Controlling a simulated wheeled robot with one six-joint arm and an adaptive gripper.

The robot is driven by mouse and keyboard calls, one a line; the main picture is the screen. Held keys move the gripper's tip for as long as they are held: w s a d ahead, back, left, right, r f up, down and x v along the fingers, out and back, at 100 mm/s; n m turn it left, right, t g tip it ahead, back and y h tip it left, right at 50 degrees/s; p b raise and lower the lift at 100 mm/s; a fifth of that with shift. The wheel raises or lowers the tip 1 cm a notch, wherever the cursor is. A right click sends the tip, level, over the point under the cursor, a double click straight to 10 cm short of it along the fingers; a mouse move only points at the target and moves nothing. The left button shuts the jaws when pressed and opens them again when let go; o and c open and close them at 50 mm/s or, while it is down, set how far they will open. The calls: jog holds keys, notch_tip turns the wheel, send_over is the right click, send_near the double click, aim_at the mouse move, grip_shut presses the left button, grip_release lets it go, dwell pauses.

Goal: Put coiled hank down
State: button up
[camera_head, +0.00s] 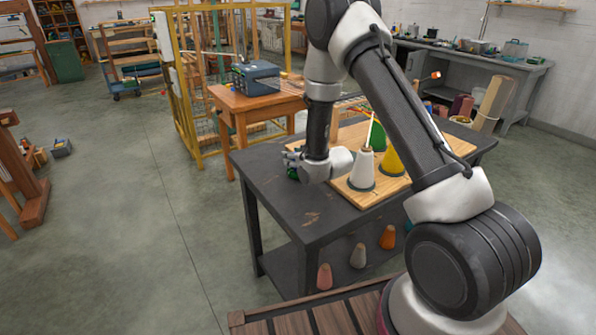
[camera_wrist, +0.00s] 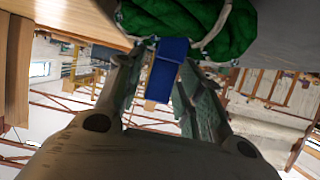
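The coiled hank (camera_wrist: 190,22) is a bundle of green wool with pale ties and a blue band (camera_wrist: 165,72). It fills the top of the wrist view, against the dark grey tabletop. My gripper (camera_wrist: 162,58) has its two fingertips close on either side of the blue band and appears shut on it. I cannot tell whether the hank bears on the table.
The dark table (camera_head: 300,220) carries a wooden board (camera_head: 364,198) just right of my gripper. On the board stand a white cone (camera_head: 363,170), a yellow cone (camera_head: 391,160) and a green cone (camera_head: 377,137). Several cones stand on the lower shelf. Bare tabletop lies left of the board.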

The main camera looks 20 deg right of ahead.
grip_shut()
